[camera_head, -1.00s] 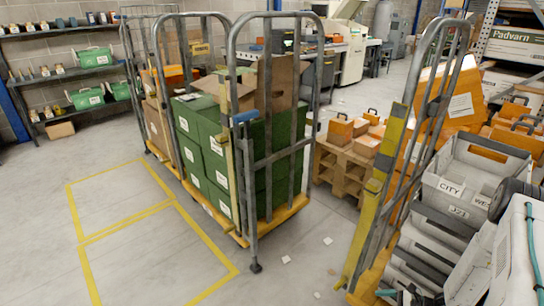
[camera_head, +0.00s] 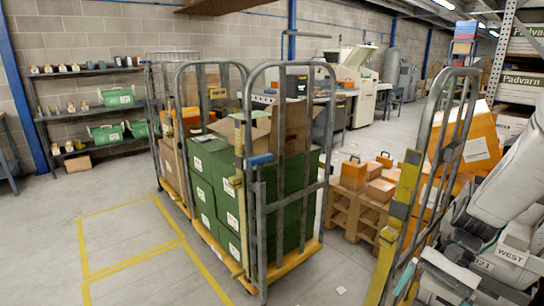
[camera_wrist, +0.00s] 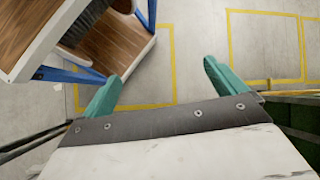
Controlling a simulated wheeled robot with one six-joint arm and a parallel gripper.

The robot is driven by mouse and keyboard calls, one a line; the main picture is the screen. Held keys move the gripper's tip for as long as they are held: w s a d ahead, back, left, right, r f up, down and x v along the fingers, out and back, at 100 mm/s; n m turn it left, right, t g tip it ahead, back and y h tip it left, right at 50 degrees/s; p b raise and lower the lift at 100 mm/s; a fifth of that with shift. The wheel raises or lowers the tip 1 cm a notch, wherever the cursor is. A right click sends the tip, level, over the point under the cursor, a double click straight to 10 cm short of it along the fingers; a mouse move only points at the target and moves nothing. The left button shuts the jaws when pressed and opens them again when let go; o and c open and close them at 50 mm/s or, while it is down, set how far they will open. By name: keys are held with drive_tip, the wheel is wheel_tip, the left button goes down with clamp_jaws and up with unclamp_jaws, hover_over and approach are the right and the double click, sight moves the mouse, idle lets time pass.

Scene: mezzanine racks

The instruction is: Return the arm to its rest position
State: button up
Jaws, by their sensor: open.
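My gripper (camera_wrist: 160,82) shows in the wrist view with its two teal fingers spread wide apart. Nothing is between them; grey floor with yellow lines lies below.
A roll cage (camera_head: 262,268) with green boxes (camera_head: 290,205) stands centre. A wood-topped bench (camera_wrist: 115,45) shows in the wrist view. Yellow-marked floor (camera_head: 135,245) at left is clear.

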drive_tip(key=s+a+r+n+t+h, duration=0.2)
drive_tip(key=s+a+r+n+h, duration=0.1)
drive_tip(key=s+r, duration=0.4)
drive_tip(key=s+a+r+n+t+h, duration=0.3)
drive_tip(key=s+r, duration=0.4)
drive_tip(key=r, duration=0.4)
drive_tip(key=shift+s+a+n, duration=0.15)
drive_tip(key=shift+s+n, duration=0.05)
drive_tip(key=shift+n, duration=0.6)
